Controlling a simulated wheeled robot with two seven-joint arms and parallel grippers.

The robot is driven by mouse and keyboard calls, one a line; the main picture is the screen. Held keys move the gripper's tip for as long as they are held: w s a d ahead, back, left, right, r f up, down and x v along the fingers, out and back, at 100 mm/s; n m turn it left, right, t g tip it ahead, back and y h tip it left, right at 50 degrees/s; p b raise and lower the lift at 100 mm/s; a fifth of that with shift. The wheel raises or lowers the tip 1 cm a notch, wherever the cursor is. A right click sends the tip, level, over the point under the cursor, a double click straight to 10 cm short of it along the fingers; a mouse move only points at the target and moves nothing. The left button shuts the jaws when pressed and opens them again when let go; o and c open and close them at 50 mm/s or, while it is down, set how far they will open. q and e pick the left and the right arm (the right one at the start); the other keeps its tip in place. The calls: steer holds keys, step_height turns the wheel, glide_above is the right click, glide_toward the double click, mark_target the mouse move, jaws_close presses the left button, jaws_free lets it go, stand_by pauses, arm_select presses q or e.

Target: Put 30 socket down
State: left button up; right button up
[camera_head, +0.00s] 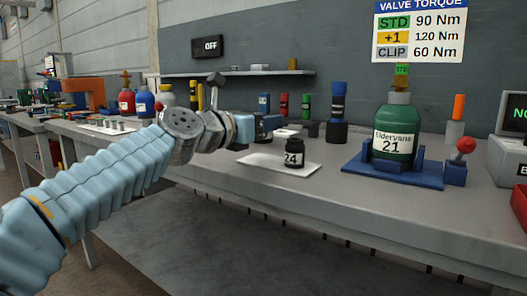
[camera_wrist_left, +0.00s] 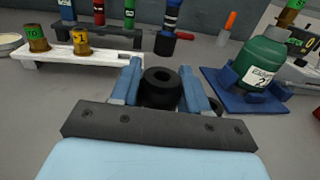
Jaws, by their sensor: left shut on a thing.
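My left gripper (camera_head: 264,127) reaches in over the bench from the left. In the left wrist view its two blue fingers (camera_wrist_left: 168,88) are shut on a black socket (camera_wrist_left: 161,84), a short cylinder with its round hole facing the camera. No number can be read on the held socket, and in the head view I cannot make it out clearly. A black socket marked 24 (camera_head: 293,155) stands upright on a white mat (camera_head: 262,161), just right of and below the gripper. Another dark round part (camera_wrist_left: 213,104) shows partly behind the right finger. My right gripper is not in view.
A green bottle marked 21 (camera_head: 397,125) stands in a blue fixture (camera_head: 368,173) to the right. A blue and black tool (camera_head: 337,112) stands behind the mat. A white rack (camera_wrist_left: 103,57) holds brass adapters. The bench front is clear between mat and fixture.

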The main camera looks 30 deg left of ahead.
mark_target(264, 159)
arm_select(q)
steer(key=shift+w+a+f, duration=0.1)
steer(key=shift+w+f, duration=0.05)
steer(key=shift+f, duration=0.15)
step_height(264, 159, down, 4)
steer(key=b, duration=0.3)
steer(key=shift+w+a+r, duration=0.1)
steer(key=shift+w+r, duration=0.05)
steer(key=shift+r, duration=0.2)
steer(key=o, duration=1.1)
steer(key=shift+f, duration=0.2)
steer(key=shift+o, duration=0.2)
